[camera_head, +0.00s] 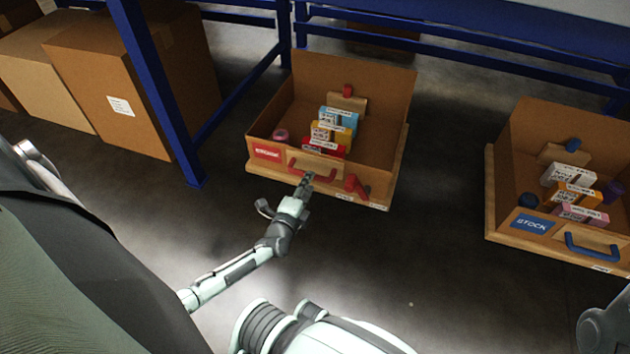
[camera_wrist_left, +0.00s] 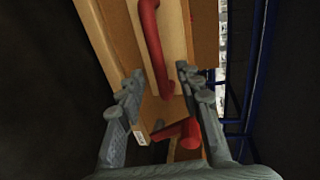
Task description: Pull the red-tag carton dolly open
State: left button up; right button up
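The red-tag carton dolly (camera_head: 380,92) is an open cardboard box on a wooden base, on the floor at the middle of the head view. Its front has a red label (camera_head: 267,153) and a red bar handle (camera_head: 313,171). A red lever-like part (camera_head: 354,184) is right of the handle. My left gripper (camera_head: 307,180) is at the dolly's front, close to the handle. In the left wrist view its fingers (camera_wrist_left: 160,76) are open, with the red handle (camera_wrist_left: 152,45) showing between and beyond the tips. I cannot tell whether they touch it.
A similar carton dolly with a blue label (camera_head: 531,223) and blue handle (camera_head: 592,246) stands to the right. A blue rack post (camera_head: 165,95) stands left of the red-tag dolly, with large cartons (camera_head: 130,80) beyond. The floor (camera_head: 420,270) in front is clear.

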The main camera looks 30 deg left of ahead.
pick_arm(q)
jog(key=shift+b+x, duration=0.85)
jog(key=shift+x, duration=1.4)
jog(key=shift+c, duration=0.5)
grip_shut()
